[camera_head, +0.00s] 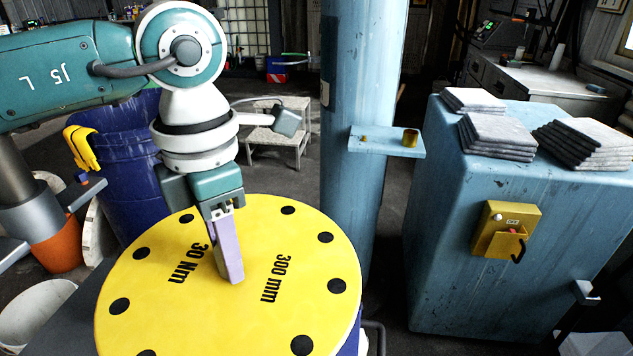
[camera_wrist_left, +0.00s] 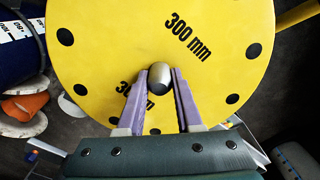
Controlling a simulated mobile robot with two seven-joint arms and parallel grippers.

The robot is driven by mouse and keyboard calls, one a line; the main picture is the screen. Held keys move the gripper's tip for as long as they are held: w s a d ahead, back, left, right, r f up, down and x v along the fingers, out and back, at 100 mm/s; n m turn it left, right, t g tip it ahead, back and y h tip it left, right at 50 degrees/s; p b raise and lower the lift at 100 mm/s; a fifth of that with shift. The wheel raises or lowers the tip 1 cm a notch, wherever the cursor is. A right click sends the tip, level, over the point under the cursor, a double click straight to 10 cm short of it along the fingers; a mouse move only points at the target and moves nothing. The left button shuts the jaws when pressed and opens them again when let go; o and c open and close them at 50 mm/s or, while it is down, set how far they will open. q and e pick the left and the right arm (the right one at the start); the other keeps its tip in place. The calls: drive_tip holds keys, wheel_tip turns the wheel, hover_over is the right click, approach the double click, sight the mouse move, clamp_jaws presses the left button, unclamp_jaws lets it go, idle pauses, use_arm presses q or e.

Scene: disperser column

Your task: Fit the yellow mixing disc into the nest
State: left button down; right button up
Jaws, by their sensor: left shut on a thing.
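The yellow disc (camera_head: 200,310), printed "30 Nm" and "300 mm" with black dots around its rim, fills the lower middle of the head view. It also fills much of the left wrist view (camera_wrist_left: 105,70). My left gripper (camera_head: 233,278) comes down onto the middle of the disc. In the left wrist view its purple fingers (camera_wrist_left: 160,90) are shut on a dark rounded knob (camera_wrist_left: 161,77) at the disc's middle. I cannot make out the nest; what lies under the disc is mostly hidden. My right gripper is not in view.
A blue column (camera_head: 358,80) with a small shelf (camera_head: 375,146) stands behind the disc. A blue cabinet (camera_head: 450,240) with stacked grey slabs (camera_head: 495,135) and a yellow box (camera_head: 508,225) stands at right. A dark blue bin (camera_head: 125,170) stands behind left.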

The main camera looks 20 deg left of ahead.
sight(236, 290)
use_arm(q)
drive_tip(key=shift+f+b, duration=3.35)
drive_tip(key=shift+f, duration=0.2)
drive_tip(key=shift+f+b, duration=0.8)
drive_tip(key=shift+f, duration=0.15)
drive_tip(key=c, duration=0.5)
unclamp_jaws()
wheel_tip(236, 290, up, 10)
drive_tip(key=shift+b, duration=0.35)
